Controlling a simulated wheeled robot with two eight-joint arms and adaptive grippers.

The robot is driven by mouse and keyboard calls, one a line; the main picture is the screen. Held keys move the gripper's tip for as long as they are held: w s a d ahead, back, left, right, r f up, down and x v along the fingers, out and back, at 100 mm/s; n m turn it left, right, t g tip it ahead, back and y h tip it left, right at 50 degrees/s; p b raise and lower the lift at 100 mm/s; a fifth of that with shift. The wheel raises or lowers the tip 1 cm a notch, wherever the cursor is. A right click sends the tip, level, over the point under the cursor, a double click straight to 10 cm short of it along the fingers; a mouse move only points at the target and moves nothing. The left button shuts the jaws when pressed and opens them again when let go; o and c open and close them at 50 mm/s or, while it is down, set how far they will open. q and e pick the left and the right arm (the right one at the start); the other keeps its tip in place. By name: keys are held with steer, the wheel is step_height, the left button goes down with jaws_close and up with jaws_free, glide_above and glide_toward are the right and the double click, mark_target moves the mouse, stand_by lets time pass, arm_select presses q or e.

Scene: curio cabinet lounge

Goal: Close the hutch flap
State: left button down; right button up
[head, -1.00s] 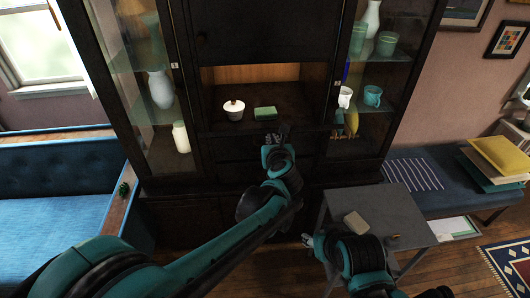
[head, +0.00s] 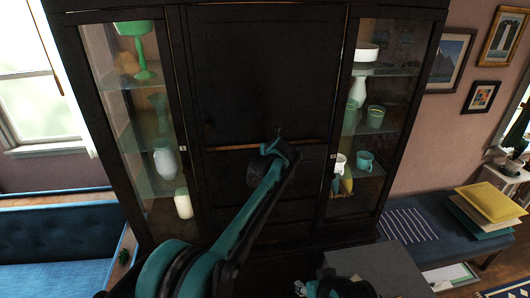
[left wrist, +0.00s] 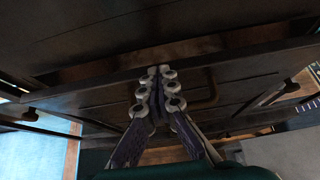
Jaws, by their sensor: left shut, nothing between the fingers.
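The hutch flap (head: 250,185) is a dark wood panel in the middle of the cabinet. It is raised over the niche. A thin strip of lit light-brown wood (head: 235,147) shows along its top edge, so a narrow gap is visible there. My left gripper (head: 279,136) is at the right part of that edge. In the left wrist view my left gripper (left wrist: 160,75) is shut and empty, close to dark wood; contact is unclear. A curved handle (left wrist: 210,90) shows beside its fingers. My right gripper (head: 301,288) is low at the picture's bottom edge, its fingers barely visible.
Glass side doors with vases and cups flank the panel, including a white vase (head: 165,158) and a teal cup (head: 365,160). A grey side table (head: 385,268) stands front right. A blue bench (head: 430,220) with cushions is at right, a blue sofa (head: 55,250) at left.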

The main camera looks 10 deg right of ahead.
arm_select(q)
steer(key=shift+w+r+g+p, duration=0.15)
steer(key=shift+w+g+p, duration=0.3)
steer(key=shift+w, duration=0.6)
arm_select(e)
steer(key=shift+w+a+r, duration=0.35)
steer(key=shift+a+r, duration=0.05)
steer(key=shift+r, duration=0.25)
arm_select(q)
steer(key=shift+s, duration=0.1)
